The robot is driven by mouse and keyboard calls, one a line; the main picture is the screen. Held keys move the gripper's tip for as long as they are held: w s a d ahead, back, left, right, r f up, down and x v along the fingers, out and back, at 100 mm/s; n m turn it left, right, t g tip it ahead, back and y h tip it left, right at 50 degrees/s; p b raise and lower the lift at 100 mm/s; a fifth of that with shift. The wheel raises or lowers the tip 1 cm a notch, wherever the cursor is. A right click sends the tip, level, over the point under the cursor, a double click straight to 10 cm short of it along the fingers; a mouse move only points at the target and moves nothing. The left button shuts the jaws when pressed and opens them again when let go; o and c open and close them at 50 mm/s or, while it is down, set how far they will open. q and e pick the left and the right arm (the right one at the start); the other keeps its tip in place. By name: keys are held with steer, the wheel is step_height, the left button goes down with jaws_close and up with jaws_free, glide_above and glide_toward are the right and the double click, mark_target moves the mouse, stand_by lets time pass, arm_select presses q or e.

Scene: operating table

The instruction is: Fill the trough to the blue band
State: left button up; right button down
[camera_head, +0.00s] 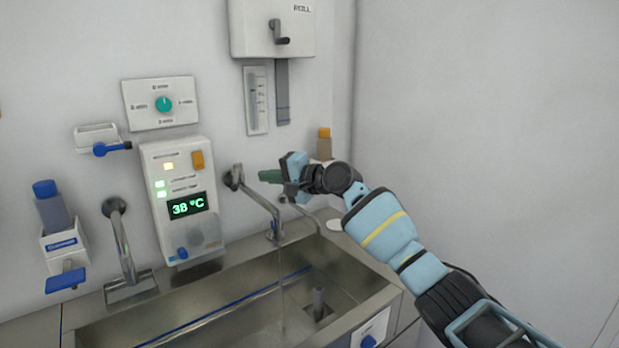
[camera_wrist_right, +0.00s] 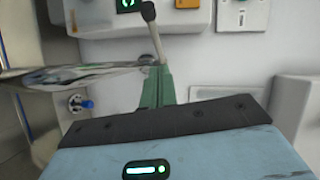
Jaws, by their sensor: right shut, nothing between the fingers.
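The steel trough (camera_head: 350,312) lies below the wall, with a blue band (camera_head: 215,312) along its inner back wall. A thin stream of water (camera_head: 283,300) falls from the tap spout (camera_head: 262,202) into it. The water level is hard to make out. A short upright pipe (camera_head: 318,303) stands inside, by a dark square recess. My right gripper (camera_head: 270,176) is shut and empty, its green fingers beside the tap. In the right wrist view, the closed fingers (camera_wrist_right: 157,86) are close to a thin lever with a dark knob (camera_wrist_right: 148,12); contact is unclear. My left gripper is out of view.
A wall unit (camera_head: 182,200) reads 38 °C, with a dial panel (camera_head: 161,104) above it. A roll holder (camera_head: 272,30) hangs above. The right wall is bare.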

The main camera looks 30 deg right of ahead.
steer(key=a+v, duration=0.1)
steer(key=v, duration=0.8)
steer(key=shift+s+p, duration=0.35)
steer(key=shift+s, duration=0.1)
